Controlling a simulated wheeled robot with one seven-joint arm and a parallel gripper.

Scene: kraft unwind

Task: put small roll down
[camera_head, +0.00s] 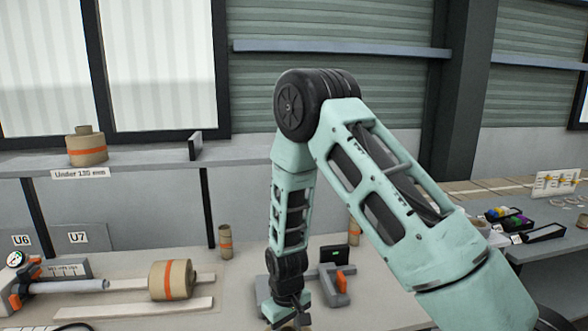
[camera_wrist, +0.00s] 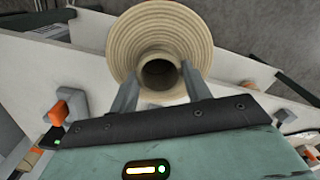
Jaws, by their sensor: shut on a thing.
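In the wrist view my gripper (camera_wrist: 160,80) is shut on a small tan roll (camera_wrist: 160,22). Its two fingers sit on either side of the roll's protruding hollow core, and the roll's ringed end faces the camera. In the head view my gripper (camera_head: 288,318) is low at the bottom edge, over the workbench. Only a bit of tan shows there, so the held roll is mostly cut off by the frame. I cannot tell whether the roll touches a surface.
A banded roll (camera_head: 88,149) stands on the shelf (camera_head: 140,161) above an "Under" label. Another roll (camera_head: 172,280) lies on the bench (camera_head: 235,300) at left. A narrow tube (camera_head: 226,243) stands behind it. A grey device with an orange part (camera_head: 340,284) is right of my gripper.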

